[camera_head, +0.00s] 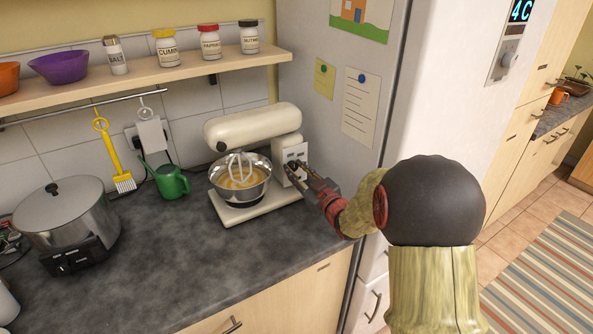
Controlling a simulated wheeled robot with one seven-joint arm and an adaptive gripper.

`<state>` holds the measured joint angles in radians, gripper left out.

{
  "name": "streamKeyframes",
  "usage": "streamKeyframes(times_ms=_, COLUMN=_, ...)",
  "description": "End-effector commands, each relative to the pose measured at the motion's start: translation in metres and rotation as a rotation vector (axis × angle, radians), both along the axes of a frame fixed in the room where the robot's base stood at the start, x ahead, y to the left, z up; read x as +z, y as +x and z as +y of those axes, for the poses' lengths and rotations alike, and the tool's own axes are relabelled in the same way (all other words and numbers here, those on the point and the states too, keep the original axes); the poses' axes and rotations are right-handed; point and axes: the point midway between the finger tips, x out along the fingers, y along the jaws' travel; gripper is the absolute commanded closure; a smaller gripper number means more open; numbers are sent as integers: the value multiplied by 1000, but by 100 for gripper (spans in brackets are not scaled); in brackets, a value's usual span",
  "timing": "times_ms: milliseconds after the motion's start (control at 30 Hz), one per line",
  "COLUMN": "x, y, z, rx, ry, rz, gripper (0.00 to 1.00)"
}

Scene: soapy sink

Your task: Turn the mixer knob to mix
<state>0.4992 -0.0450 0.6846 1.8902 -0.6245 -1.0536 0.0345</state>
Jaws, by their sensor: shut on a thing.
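The cream stand mixer (252,128) stands on the dark counter near the fridge, with its head level over a metal bowl (254,192). A whisk (240,167) reaches into a yellowish mixture in the bowl. A pale control panel (295,156) is on the right side of the mixer's column. My gripper (297,172) comes from the right and its dark fingertips are at the lower part of this panel. It is shut on the mixer knob, which the fingers mostly hide. The knob's setting cannot be read.
A green watering can (171,181) stands left of the mixer. A shelf (150,77) with jars and bowls is above. The fridge (335,90) rises close behind my gripper. The front middle counter is clear.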

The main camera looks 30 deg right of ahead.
Motion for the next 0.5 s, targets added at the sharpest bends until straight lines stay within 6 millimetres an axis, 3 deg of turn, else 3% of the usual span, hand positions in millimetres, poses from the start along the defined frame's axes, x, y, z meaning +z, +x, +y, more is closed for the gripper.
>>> streamKeyframes(times_ms=267, x=1, y=0, z=0, rx=0, ry=97, rz=4, gripper=100)
streamKeyframes(times_ms=500, x=2, y=0, z=-1, rx=-1, ry=285, rz=12, gripper=100)
